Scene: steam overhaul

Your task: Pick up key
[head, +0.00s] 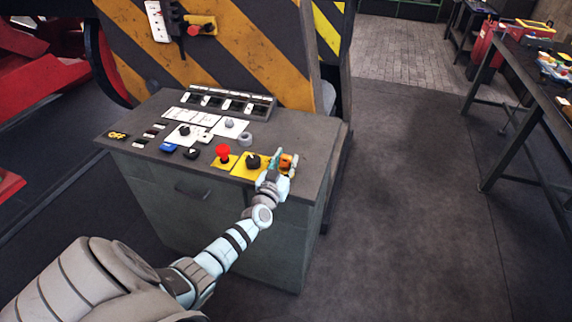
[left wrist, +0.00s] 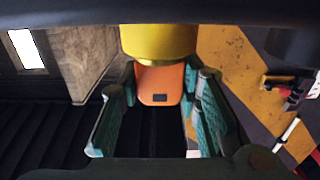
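The orange key (head: 286,161) is at the front right of the control desk's top, by a yellow plate. In the left wrist view the key (left wrist: 160,85) shows as an orange tab with a small dark slot, below a yellow cylinder (left wrist: 158,42). My left gripper (head: 283,163) is at the key, with one finger on each side of it. In the left wrist view, narrow gaps seem to show between the key and the teal fingers (left wrist: 161,90), which look open around it. My right gripper is not in view.
The grey desk (head: 290,130) carries a red mushroom button (head: 223,152), a black knob (head: 253,161) on a yellow plate, and several other switches. A striped machine panel (head: 215,65) stands behind. Open floor (head: 410,180) lies to the right, with a workbench (head: 535,90) beyond.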

